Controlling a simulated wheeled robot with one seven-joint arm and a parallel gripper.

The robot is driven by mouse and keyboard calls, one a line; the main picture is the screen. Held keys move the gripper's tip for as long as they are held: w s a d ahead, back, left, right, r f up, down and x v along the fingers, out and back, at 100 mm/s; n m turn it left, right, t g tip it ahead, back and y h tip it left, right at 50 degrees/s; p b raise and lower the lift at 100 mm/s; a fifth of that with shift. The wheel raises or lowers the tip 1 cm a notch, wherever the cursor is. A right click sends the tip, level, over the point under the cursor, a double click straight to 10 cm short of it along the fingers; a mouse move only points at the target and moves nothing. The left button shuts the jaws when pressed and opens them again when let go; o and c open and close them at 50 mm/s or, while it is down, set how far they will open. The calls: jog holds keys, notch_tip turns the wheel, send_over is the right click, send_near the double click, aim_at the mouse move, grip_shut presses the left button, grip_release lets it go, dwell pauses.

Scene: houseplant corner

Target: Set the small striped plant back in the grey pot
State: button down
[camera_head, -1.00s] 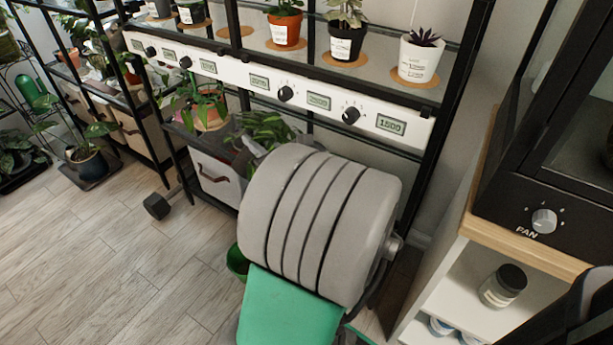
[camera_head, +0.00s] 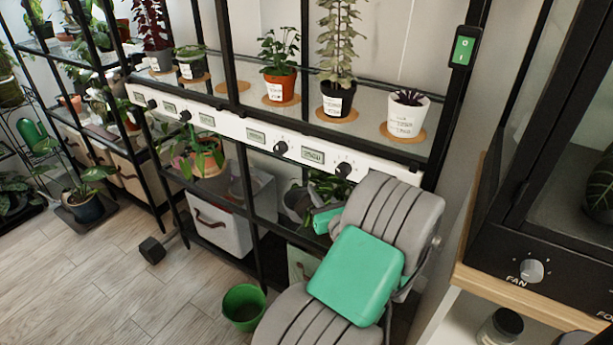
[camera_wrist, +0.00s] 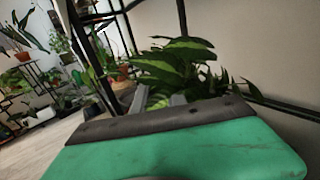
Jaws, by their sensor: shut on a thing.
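The small striped plant (camera_wrist: 180,62) has dark green leaves with pale stripes. It fills the middle of the wrist view, just beyond the grey fingers of my gripper (camera_wrist: 158,99), which is shut on it. The exact hold is hidden by the leaves and the palm. In the head view the plant (camera_head: 328,186) shows partly behind my arm, below the white control strip. A round grey pot (camera_head: 296,203) appears just left of the plant at lower shelf level, partly hidden. I cannot tell whether the plant touches it.
A pale bin (camera_head: 217,228) stands on the lower shelf to the left. A black shelf post (camera_head: 247,200) stands between it and the grey pot. Potted plants line the shelf above, including one in a terracotta pot (camera_head: 279,88). A green bucket (camera_head: 243,307) is on the floor.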

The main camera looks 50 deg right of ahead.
jog(key=w+d+f+b, duration=0.4)
jog(key=w, duration=0.3)
jog(key=shift+w+d+b, duration=0.25)
jog(key=shift+d+b, duration=0.1)
jog(key=shift+b, duration=0.05)
jog(key=c, duration=1.3)
grip_release()
jog(key=shift+f, duration=0.2)
